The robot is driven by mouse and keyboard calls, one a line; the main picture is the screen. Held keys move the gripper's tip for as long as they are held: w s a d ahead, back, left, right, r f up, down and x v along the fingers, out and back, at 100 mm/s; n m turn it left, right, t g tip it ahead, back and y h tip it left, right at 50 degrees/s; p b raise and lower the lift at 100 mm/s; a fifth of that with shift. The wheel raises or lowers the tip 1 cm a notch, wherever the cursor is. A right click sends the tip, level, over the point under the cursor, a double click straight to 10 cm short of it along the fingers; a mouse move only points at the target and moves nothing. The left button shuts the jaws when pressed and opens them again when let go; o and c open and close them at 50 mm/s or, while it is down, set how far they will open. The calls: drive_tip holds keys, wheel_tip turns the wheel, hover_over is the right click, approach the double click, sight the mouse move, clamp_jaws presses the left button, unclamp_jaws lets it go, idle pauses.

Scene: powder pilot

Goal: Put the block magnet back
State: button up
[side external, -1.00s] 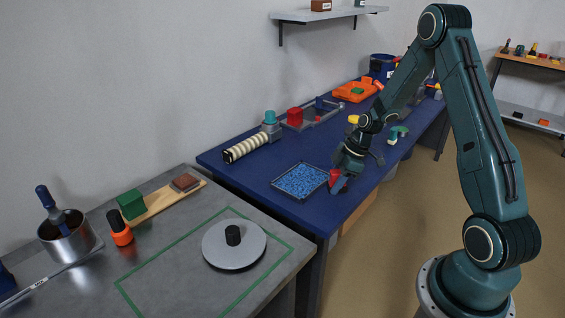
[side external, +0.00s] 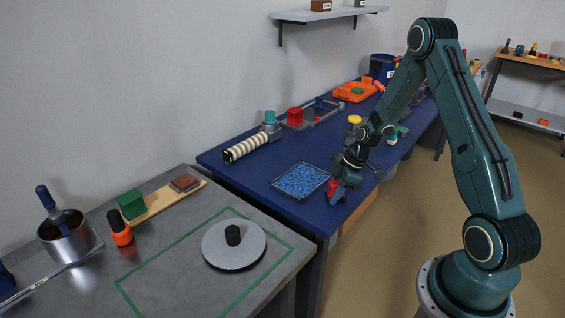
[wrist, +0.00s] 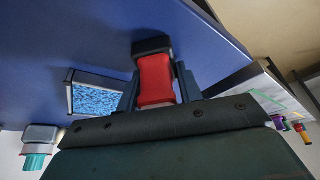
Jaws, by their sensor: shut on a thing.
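My gripper (side external: 338,191) is low over the front right edge of the blue table, just right of the blue-speckled tray. In the wrist view my gripper (wrist: 157,88) has its two blue fingers shut on a red block with a black end (wrist: 155,78), which looks like the block magnet. The red block also shows in the side view (side external: 332,187), partly covered by the fingers. I cannot tell whether it touches the table.
The shallow tray of blue granules (side external: 300,181) lies close to my gripper. A striped roll (side external: 245,149), a grey rack (side external: 323,115) with a red piece (side external: 295,117) and an orange tray (side external: 352,93) stand behind.

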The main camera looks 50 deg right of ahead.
drive_tip(key=o, duration=1.1)
drive_tip(key=v, duration=1.2)
drive_tip(key=shift+r, duration=0.1)
drive_tip(key=shift+a, duration=0.1)
